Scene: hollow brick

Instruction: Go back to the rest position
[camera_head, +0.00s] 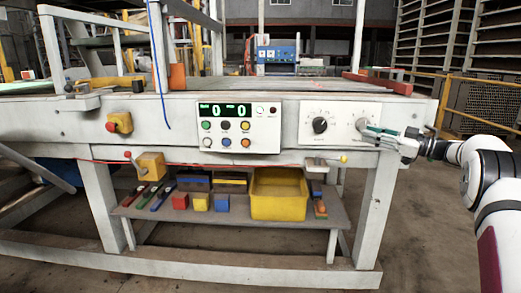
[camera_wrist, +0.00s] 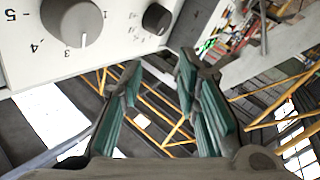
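My gripper (camera_head: 378,134) is at the right end of the bench front, beside the white dial panel (camera_head: 340,137). The wrist view shows my gripper (camera_wrist: 160,62) with its two green-padded fingers apart and nothing between them. Beyond the fingertips, the panel (camera_wrist: 25,65) fills the upper left, with a large grey knob (camera_wrist: 72,22) and a smaller dark knob (camera_wrist: 156,18). In the head view the panel has a black knob (camera_head: 320,125) on its left and a knob (camera_head: 362,125) near my fingertips. I cannot tell whether the fingers touch that knob.
A control box (camera_head: 238,127) with a green display reading 0 0 and a red emergency button (camera_head: 113,127) are on the bench front. The lower shelf holds a yellow bin (camera_head: 279,205) and coloured blocks (camera_head: 200,202). Open floor (camera_head: 430,230) lies right of the bench.

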